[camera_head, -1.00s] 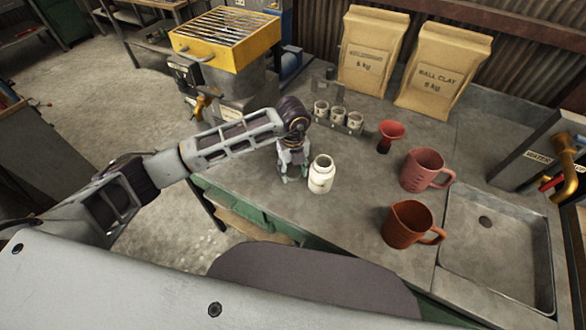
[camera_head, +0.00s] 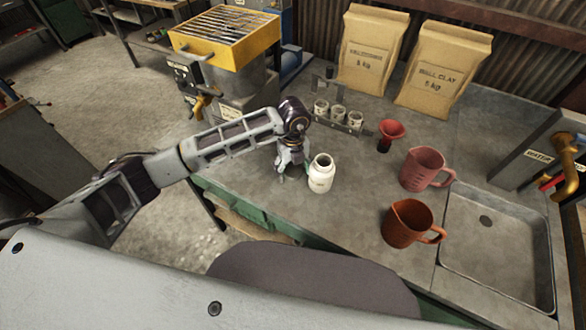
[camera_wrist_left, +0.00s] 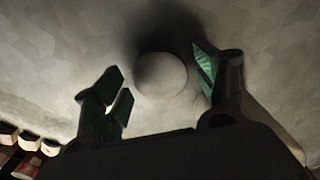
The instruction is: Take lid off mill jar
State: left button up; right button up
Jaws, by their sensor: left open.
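The mill jar (camera_head: 321,175) is white and stands upright on the counter, its dark round mouth uncovered. My left gripper (camera_head: 294,176) points down just left of the jar, with its fingertips near the counter. In the left wrist view its green-padded fingers (camera_wrist_left: 160,88) are apart. A pale round disc, which looks like the lid (camera_wrist_left: 161,75), lies on the counter between them, with visible gaps to both fingers. The lid is hidden by the gripper in the head view. My right gripper is not in view.
Behind the jar is a rack with small cups (camera_head: 339,115). A red funnel (camera_head: 390,132), a pink jug (camera_head: 425,168) and a brown jug (camera_head: 411,223) stand to the right, before the sink (camera_head: 497,245). Two paper bags (camera_head: 446,68) stand at the back.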

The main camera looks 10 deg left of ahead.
aim_at(293, 171)
pick_arm(q)
jog(key=shift+r, duration=0.1)
notch_tip(293, 171, up, 12)
jog(key=b, duration=0.1)
dwell(0.6)
dwell(0.3)
jog(key=shift+s, duration=0.1)
dwell(0.4)
